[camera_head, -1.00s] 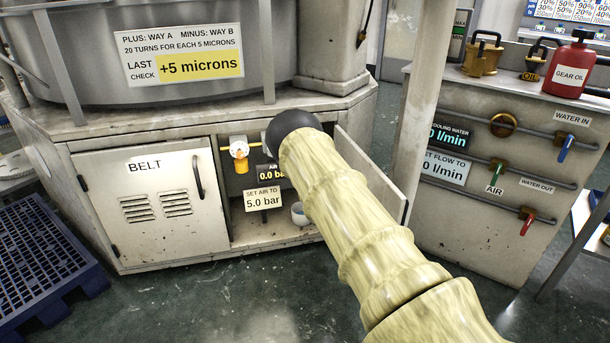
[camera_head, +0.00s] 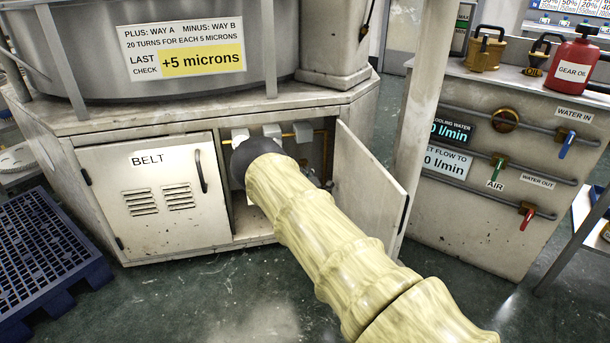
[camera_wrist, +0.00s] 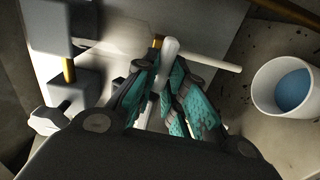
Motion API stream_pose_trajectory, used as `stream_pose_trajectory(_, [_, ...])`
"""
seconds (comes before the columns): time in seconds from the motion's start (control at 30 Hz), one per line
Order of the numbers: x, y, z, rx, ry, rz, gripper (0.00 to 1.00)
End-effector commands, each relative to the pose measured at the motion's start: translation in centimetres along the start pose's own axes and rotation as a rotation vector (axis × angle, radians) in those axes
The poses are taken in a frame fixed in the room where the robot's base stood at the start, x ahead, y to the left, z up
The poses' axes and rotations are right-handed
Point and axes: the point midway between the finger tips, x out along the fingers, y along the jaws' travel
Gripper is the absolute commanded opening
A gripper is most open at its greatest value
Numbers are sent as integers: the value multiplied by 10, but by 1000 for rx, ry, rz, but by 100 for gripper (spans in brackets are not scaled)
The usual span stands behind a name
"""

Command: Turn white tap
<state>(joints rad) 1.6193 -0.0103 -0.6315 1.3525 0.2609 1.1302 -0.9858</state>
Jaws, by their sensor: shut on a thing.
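The white tap (camera_wrist: 170,48) shows in the wrist view as a pale rounded handle, with a brass-coloured piece beside its upper end. My gripper (camera_wrist: 161,72) has its teal fingers closed on either side of this handle, and the handle's lower part lies between them. A thin white bar (camera_wrist: 212,58) runs off to the right behind the fingers. In the head view my arm reaches into the open cabinet (camera_head: 255,228), and it hides the gripper and the tap.
A white cup (camera_wrist: 285,88) with blue inside stands right of the gripper. White blocks (camera_head: 272,131) sit along a brass pipe in the cabinet. The open cabinet door (camera_head: 368,195) is right of my arm; the shut BELT door (camera_head: 155,215) is left.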

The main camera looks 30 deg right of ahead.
Motion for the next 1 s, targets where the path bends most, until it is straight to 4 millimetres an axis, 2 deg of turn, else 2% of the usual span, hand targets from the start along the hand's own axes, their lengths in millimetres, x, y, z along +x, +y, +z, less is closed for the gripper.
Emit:
stream_pose_trajectory(0.67, [-1, -3, -1, -63, 2, -2, 0])
stream_pose_trajectory(0.7, [-1, -3, -1, -62, 2, -2, 16])
stream_pose_trajectory(0.8, [-1, -2, -1, -62, 1, -2, 34])
stream_pose_trajectory(1.0, [-1, -2, 0, -62, 0, -1, 34])
